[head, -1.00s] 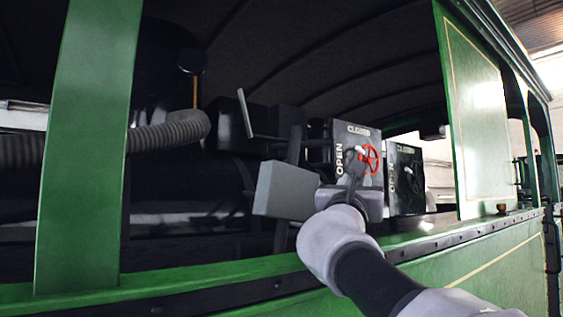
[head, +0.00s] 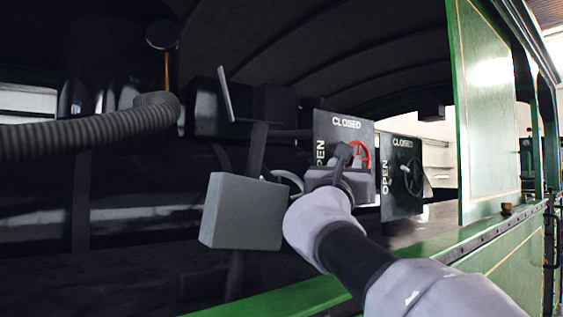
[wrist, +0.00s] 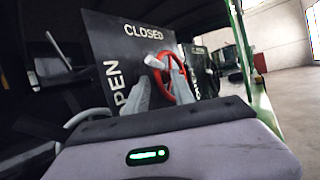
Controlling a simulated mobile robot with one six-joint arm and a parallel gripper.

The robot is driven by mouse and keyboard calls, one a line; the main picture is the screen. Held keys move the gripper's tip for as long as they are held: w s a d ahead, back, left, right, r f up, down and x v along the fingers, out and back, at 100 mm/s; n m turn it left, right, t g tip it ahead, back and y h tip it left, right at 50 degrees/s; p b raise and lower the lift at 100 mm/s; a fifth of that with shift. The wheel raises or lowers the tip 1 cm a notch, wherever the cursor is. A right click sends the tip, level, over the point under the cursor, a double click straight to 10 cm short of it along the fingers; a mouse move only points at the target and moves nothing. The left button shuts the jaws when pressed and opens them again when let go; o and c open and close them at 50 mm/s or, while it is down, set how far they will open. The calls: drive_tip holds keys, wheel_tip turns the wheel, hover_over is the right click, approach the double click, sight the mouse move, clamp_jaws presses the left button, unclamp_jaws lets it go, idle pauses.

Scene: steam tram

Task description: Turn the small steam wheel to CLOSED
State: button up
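A red handwheel (head: 361,155) is mounted on a dark panel (head: 330,127) marked OPEN at its left and CLOSED at its top. In the wrist view the red wheel (wrist: 184,92) has a pale handle (wrist: 154,62) at its upper left. A dark wheel (head: 411,176) sits on a similar panel (head: 403,147) to the right. My gripper (head: 349,156) is in front of the red wheel and hides part of it. In the wrist view my gripper (wrist: 160,84) has its fingers apart near the wheel's left side. I cannot tell whether they touch it.
A grey box (head: 243,211) stands left of my gripper. A ribbed hose (head: 85,130) crosses the left side. The green cab side (head: 487,115) and its sill (head: 455,240) bound the right and front. A pale ring (head: 289,182) lies behind my gripper.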

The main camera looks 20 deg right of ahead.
drive_tip(key=shift+a, duration=0.1)
drive_tip(key=c, duration=0.3)
drive_tip(key=shift+s+d, duration=0.1)
drive_tip(key=shift+d, duration=0.1)
clamp_jaws()
drive_tip(key=r+m+g+y+p, duration=0.1)
drive_tip(key=m+g+y+p, duration=0.1)
drive_tip(key=p, duration=0.2)
drive_tip(key=d+r+m+g+y+p, duration=0.1)
drive_tip(key=r+m+g+y+p, duration=0.1)
drive_tip(key=g+p, duration=0.1)
drive_tip(key=r+m+g+y+p, duration=0.1)
drive_tip(key=g+y+p, duration=0.1)
drive_tip(key=p, duration=0.3)
drive_tip(key=shift+w+d+r+m+g+y+p, duration=0.15)
drive_tip(key=shift+w+r+m+g+y+p, duration=0.15)
drive_tip(key=shift+w+r+m+p, duration=0.1)
drive_tip(key=shift+s+r+y, duration=0.15)
drive_tip(key=shift+r+y, duration=0.15)
